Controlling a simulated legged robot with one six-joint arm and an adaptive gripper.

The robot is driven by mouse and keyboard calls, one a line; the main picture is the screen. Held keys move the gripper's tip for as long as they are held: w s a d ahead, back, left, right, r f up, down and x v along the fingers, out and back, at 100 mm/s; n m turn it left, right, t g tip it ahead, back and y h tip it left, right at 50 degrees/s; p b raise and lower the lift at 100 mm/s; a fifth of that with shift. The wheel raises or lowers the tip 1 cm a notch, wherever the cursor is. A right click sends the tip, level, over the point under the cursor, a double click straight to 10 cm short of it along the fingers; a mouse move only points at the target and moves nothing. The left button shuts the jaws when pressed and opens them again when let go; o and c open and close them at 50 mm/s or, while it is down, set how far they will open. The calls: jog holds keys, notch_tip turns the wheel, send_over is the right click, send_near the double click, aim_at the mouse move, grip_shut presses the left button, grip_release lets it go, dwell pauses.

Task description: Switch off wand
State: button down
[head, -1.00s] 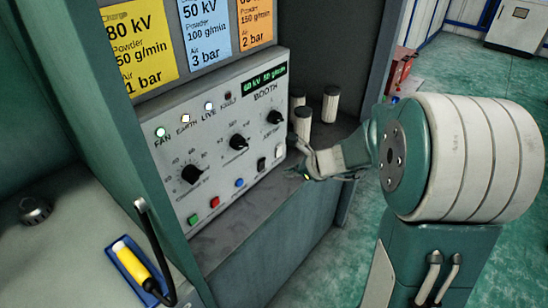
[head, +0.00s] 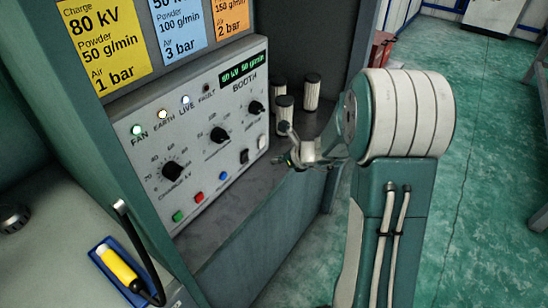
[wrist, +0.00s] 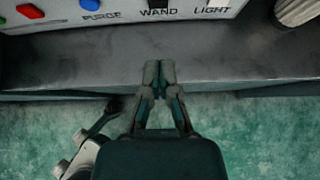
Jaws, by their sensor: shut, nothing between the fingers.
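The booth control panel (head: 200,130) faces me in the head view. Its wand switch is a small black rocker (head: 244,157) near the lower right, between the blue purge button (head: 223,176) and the white light switch (head: 262,141). In the wrist view the wand switch (wrist: 158,4) is cut by the top edge, above its WAND label. My gripper (wrist: 159,72) is shut and empty, over the grey ledge below that label and apart from the panel. In the head view my gripper (head: 283,160) is just right of the rocker. The rocker's tilt is too small to tell.
White ribbed cylinders (head: 284,107) stand on the ledge right of the panel, close to my arm. Red (head: 198,197) and green (head: 177,216) buttons and several dials share the panel. A yellow-handled tool (head: 118,265) lies in a blue holder at lower left.

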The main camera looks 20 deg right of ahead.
aim_at(246, 152)
jog(key=x, duration=0.6)
jog(key=shift+w+a+f, duration=0.2)
jog(key=shift+a+f, duration=0.05)
jog(key=w+a, duration=0.2)
jog(key=w, duration=0.1)
jog(key=shift+r, duration=0.15)
jog(key=shift+w+a+r, duration=0.1)
jog(key=shift+w+a, duration=0.1)
jog(key=shift+w, duration=0.05)
jog(key=shift+w+a+r, duration=0.1)
jog(key=shift+w+a, duration=0.1)
jog(key=shift+w, duration=0.05)
jog(key=shift+r, duration=0.8)
jog(key=shift+d, duration=0.1)
